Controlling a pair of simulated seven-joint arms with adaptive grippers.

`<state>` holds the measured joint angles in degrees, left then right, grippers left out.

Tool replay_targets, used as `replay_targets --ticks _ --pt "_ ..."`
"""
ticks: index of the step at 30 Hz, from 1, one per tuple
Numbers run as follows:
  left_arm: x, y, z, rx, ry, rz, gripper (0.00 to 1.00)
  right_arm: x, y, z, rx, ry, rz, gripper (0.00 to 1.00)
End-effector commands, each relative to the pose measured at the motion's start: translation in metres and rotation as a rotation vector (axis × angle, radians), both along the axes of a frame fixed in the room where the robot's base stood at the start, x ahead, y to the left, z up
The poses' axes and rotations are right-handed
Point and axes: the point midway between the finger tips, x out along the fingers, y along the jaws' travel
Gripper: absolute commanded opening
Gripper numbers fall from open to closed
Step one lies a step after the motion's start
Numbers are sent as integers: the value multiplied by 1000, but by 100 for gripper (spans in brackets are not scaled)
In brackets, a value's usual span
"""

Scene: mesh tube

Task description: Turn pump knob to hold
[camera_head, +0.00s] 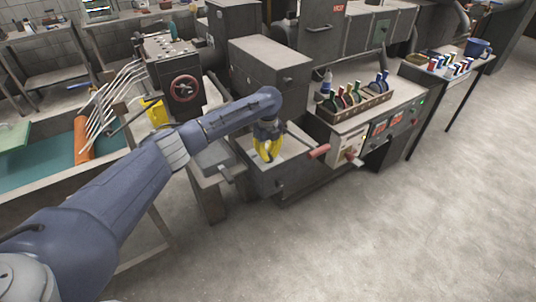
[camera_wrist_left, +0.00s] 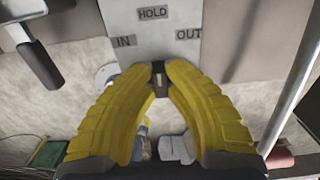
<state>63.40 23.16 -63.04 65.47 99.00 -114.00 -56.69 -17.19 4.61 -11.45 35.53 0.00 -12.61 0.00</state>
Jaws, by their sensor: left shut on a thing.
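The gripper hides the knob in the head view. My right gripper is out of view.
A red-ended handle (camera_head: 319,151) juts out right of the gripper. A pale control box (camera_head: 346,146) and a rack of coloured handles (camera_head: 355,98) stand farther right. A red handwheel (camera_head: 185,89) is at left. The floor at front right is clear.

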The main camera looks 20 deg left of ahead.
Motion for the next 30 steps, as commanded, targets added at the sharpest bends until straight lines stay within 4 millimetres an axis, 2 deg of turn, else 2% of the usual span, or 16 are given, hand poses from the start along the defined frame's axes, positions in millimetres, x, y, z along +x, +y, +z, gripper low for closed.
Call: replay_targets --ticks 8,9,15,23,26,30 --pt "0 -1 -1 0 1 -1 0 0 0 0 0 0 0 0" --pt "-1 0 -1 0 1 -1 14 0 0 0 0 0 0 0" --pt "0 0 -1 -1 1 0 36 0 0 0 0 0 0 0" --pt "0 0 1 0 0 0 36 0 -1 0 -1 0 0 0" --pt "0 0 7 -1 -1 0 36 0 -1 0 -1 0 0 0" --pt "1 0 25 -1 -2 -1 36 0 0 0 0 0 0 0"
